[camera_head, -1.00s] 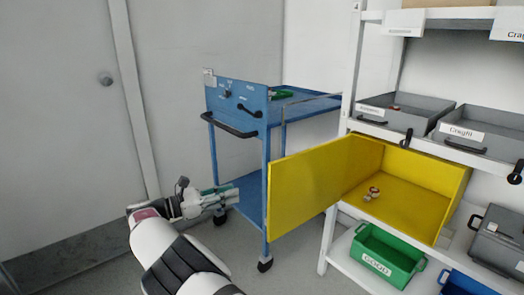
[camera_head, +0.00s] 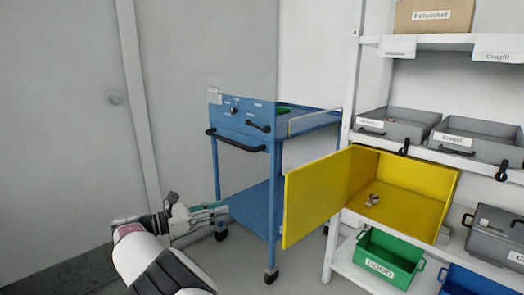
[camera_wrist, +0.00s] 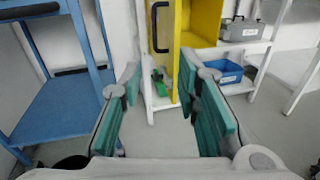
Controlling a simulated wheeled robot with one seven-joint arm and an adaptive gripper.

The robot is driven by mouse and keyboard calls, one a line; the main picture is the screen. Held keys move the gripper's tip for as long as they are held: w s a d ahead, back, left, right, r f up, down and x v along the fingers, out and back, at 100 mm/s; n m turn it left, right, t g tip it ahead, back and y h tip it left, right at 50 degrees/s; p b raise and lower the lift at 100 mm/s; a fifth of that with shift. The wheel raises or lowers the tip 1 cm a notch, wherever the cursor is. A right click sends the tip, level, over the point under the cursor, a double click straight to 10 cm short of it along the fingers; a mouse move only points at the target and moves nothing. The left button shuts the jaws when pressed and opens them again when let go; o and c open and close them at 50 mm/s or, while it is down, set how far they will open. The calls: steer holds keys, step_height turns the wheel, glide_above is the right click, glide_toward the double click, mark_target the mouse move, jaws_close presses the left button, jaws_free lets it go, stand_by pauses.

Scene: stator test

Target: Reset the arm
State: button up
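My gripper (camera_head: 212,211) is at the lower left in the head view, in front of the blue trolley and clear of the shelf. In the wrist view my gripper (camera_wrist: 162,108) shows its two teal-padded fingers wide apart with nothing between them. My white and black arm reaches up from the bottom edge of the head view.
A blue trolley (camera_head: 236,119) stands beside my gripper. A yellow box (camera_head: 408,205) with its door open to the left holds a small part (camera_head: 372,200). Grey bins, a green bin (camera_head: 390,262) and a blue bin (camera_head: 470,283) fill the white shelf. Floor at left is clear.

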steer(key=s+d+r+m+g+y, duration=0.2)
steer(key=s+d+r+m+g, duration=0.15)
steer(key=d+r, duration=0.6)
steer(key=s+d+r+m+g+y, duration=0.25)
steer(key=d+r+m+g, duration=0.2)
steer(key=d, duration=0.95)
steer(key=s+d+r+m+g+y, duration=0.1)
steer(key=s+d+r+m+y, duration=0.2)
steer(key=s+d, duration=0.35)
steer(key=s+d+m+y, duration=0.25)
steer(key=s+m, duration=0.25)
steer(key=s, duration=0.9)
steer(key=s+d+m+y, duration=0.2)
steer(key=s+m+y, duration=0.2)
steer(key=s, duration=1)
steer(key=s+a+f+m+y, duration=0.1)
steer(key=s+a+f+m, duration=0.25)
steer(key=s+f, duration=0.45)
step_height(320, 180, up, 32)
steer(key=s+d+t+p, duration=0.1)
steer(key=t+p, duration=0.3)
steer(key=p, duration=2.4)
steer(key=shift+s+d+t, duration=0.25)
steer(key=shift+s+t, duration=0.05)
steer(key=shift+s, duration=0.15)
